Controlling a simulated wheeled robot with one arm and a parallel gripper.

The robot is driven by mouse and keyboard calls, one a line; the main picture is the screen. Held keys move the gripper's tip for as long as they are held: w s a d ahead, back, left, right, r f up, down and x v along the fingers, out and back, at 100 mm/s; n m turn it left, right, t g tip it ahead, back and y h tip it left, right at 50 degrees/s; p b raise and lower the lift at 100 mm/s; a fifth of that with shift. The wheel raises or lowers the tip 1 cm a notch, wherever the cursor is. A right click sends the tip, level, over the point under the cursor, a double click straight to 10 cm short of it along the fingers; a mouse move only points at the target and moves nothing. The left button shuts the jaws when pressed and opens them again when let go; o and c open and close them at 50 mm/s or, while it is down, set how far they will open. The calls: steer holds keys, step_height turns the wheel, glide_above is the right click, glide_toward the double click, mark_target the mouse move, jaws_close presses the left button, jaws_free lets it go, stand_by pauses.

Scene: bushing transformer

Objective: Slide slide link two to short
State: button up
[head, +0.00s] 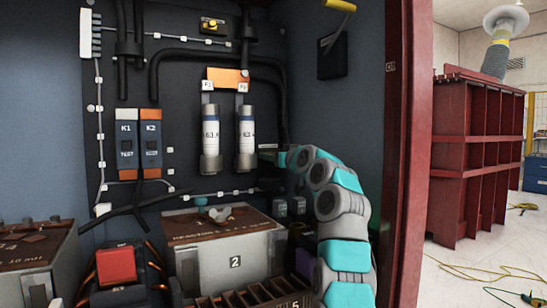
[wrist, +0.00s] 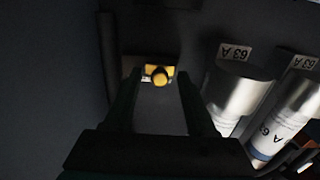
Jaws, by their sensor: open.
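A yellow knob (wrist: 157,74) on a dark mount shows in the wrist view, at the upper middle. My gripper (wrist: 158,86) is open, with one dark finger on each side of the view below the knob. The knob lies between the fingertips in the picture; I cannot tell the depth gap or any contact. In the head view my gripper (head: 268,152) reaches to the right of the fuses and is mostly hidden by my arm. Another yellow knob (head: 211,24) is on a small fitting at the top of the panel. I cannot read which link is number two.
Two white fuses (head: 210,140) (head: 246,138) stand left of my gripper; they also show in the wrist view (wrist: 240,92). K1 (head: 126,145) and K2 (head: 150,144) modules are further left. A box marked 2 (head: 235,262) sits below. The red cabinet edge (head: 405,150) is right.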

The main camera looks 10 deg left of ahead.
steer(key=shift+c, duration=0.3)
jaws_close()
stand_by(1.0)
